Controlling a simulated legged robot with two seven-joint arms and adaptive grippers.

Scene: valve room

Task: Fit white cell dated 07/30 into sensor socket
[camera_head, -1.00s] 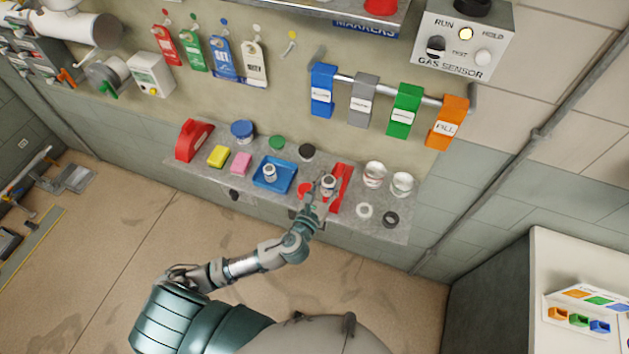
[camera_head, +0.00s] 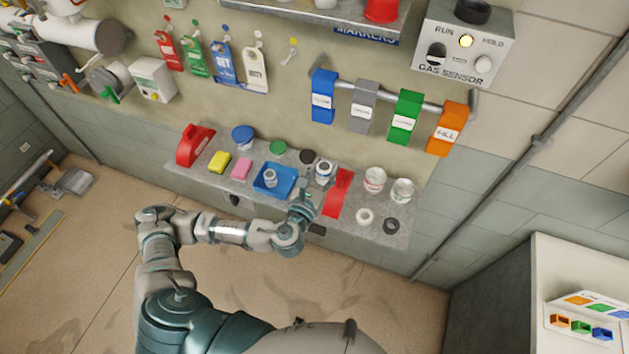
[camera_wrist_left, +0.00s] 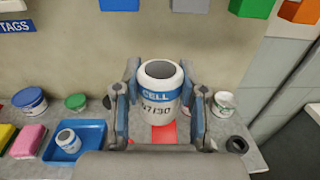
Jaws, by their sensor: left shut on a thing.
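The white cell (camera_wrist_left: 160,88) has a blue band reading CELL and the date 07/30, partly cut off, in the left wrist view. My left gripper (camera_wrist_left: 160,105) is shut on it, one finger on each side, and holds it upright. In the head view the held cell (camera_head: 324,169) is above the shelf, near the red strip, with my left gripper (camera_head: 318,186) around it. My right gripper is not in view.
A blue tray (camera_head: 258,189) holds another white cell (camera_head: 270,178). A red strip (camera_head: 337,194), white jars (camera_head: 375,180), rings (camera_head: 364,216), sponges (camera_head: 219,161) and lidded tubs share the shelf.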

